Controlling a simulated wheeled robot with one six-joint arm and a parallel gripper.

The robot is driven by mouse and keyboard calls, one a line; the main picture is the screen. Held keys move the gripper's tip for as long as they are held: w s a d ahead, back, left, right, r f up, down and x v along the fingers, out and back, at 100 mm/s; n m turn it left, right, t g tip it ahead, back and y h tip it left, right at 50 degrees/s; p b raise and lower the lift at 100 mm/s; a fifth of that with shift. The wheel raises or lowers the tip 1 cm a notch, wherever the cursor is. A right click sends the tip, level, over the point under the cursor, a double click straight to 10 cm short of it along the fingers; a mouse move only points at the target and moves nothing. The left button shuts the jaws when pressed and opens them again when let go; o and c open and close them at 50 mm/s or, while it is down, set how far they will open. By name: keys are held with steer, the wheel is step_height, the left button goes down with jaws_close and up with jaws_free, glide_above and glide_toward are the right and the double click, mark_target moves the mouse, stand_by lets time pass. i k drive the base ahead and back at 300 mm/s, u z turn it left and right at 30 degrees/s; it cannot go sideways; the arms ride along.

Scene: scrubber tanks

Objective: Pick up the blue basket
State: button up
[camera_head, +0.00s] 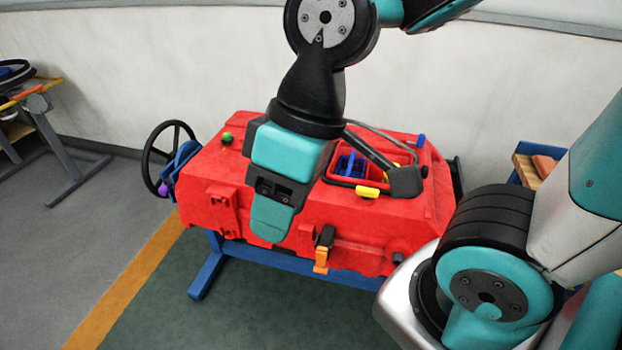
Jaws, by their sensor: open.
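The blue basket (350,165) is a small open-grid piece sitting inside a square opening in the top of the red tank (215,165). Only part of it shows above the opening's red rim. My gripper (272,218), teal and black, points down in front of the tank, to the left of the basket and apart from it. It is open and holds nothing that I can see. One finger faces the camera, and the gap between the fingers is hard to see from this side.
A black handwheel (165,155) stands at the tank's left. The tank rests on a blue frame (205,280). Green floor (240,315) in front is clear.

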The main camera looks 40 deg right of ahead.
mark_target(356, 174)
steer(key=u, duration=0.1)
steer(key=i, duration=0.85)
steer(key=z, duration=0.6)
